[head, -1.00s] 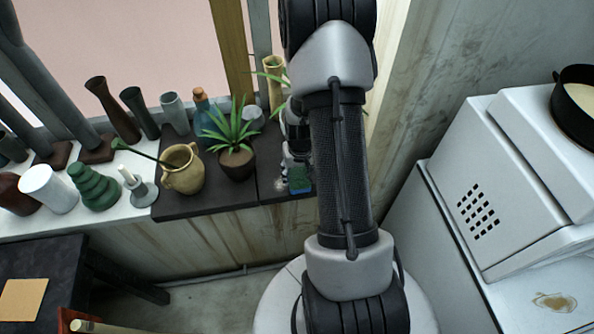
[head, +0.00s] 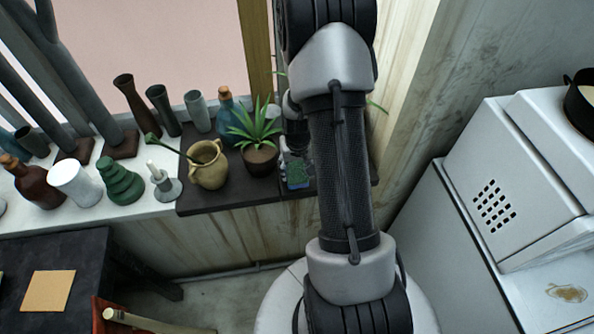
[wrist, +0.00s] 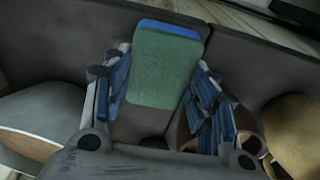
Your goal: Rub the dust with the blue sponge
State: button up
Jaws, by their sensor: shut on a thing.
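The sponge, blue with a green face, shows in the head view (head: 298,182) low on the dark shelf top (head: 225,198), right of the potted plant. In the wrist view the sponge (wrist: 165,70) lies between the blue-padded fingers, its blue edge at the far end. My gripper (wrist: 165,85) is shut on it. In the head view my gripper (head: 294,165) is partly hidden behind my arm. The sponge is at or just above the dark surface; contact cannot be told. I cannot make out dust in the current frames; the surface under the sponge is hidden.
The potted plant (head: 260,155) stands close left of my gripper, with the beige jug (head: 208,165) beyond it. A blue bottle (head: 229,115), vases and a green stacked piece (head: 120,182) stand further left. A stained wall (head: 430,90) and white appliance (head: 510,200) are at right.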

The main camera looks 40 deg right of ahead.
aim_at(295, 171)
jog(key=shift+w+r+p, duration=0.2)
jog(key=shift+r+p, duration=0.3)
jog(key=shift+r, duration=0.5)
jog(key=shift+s+r+p, duration=0.1)
jog(key=shift+r+p, duration=0.95)
jog(key=shift+r, duration=0.45)
jog(key=shift+a, duration=0.1)
